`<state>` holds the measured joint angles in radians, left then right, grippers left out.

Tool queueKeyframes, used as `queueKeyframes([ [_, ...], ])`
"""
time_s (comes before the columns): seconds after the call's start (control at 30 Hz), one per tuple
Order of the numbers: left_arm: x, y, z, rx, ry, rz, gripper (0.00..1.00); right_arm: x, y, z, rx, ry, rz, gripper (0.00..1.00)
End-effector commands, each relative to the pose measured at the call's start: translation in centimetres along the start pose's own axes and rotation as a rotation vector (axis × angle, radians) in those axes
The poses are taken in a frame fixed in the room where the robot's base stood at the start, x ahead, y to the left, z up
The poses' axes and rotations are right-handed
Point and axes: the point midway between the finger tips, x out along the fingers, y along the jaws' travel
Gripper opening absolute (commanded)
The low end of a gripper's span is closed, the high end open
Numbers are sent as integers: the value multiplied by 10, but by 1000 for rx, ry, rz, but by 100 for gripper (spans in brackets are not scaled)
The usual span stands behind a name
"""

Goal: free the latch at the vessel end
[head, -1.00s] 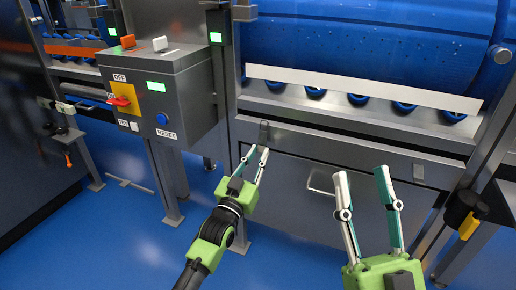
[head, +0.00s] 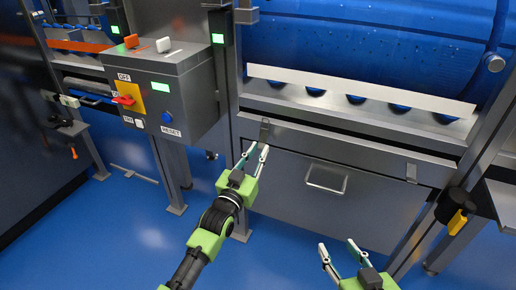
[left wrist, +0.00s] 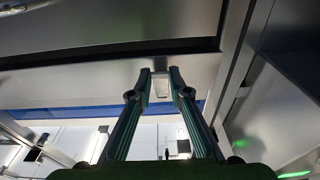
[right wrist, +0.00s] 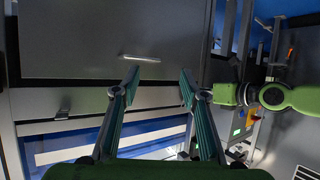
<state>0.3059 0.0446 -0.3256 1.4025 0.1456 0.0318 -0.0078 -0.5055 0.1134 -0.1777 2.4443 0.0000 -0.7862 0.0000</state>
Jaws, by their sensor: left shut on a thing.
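A small grey latch (head: 264,130) sits at the upper left corner of the steel drawer front (head: 290,185) below the blue vessel (head: 370,45). My left gripper (head: 258,148) is at this latch, its fingers shut on it. In the left wrist view the fingertips (left wrist: 160,74) are on either side of the pale latch piece (left wrist: 160,88). A second latch (head: 411,172) is at the right of the front; a latch also shows in the right wrist view (right wrist: 63,113). My right gripper (head: 336,246) is open and empty, low in front of the drawer.
A grey control box (head: 165,95) with a red switch and blue button stands left of the drawer. The drawer handle (head: 327,178) is in the middle of the front. A black and yellow fitting (head: 456,215) is at the right post. The blue floor ahead is clear.

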Motion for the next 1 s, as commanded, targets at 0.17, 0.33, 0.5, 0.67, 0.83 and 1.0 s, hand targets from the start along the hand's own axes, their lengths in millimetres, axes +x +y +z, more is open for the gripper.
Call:
queueKeyframes([
  [0.17,0,0,-7,0,-24,0,0,-14,6,43,1,-212,13,40],
  [0.33,-1,0,-10,0,-54,0,0,-36,11,86,5,-422,24,40],
  [0.5,-2,0,-13,0,-89,0,0,-64,16,129,11,-633,34,40],
  [0.67,-4,0,-15,0,-128,0,0,-76,18,173,16,-793,38,40],
  [0.83,-5,0,-15,0,-157,0,0,-70,18,211,18,-861,37,40],
  [1.0,-6,0,-16,0,-180,0,0,-62,17,243,17,-894,33,40],
])
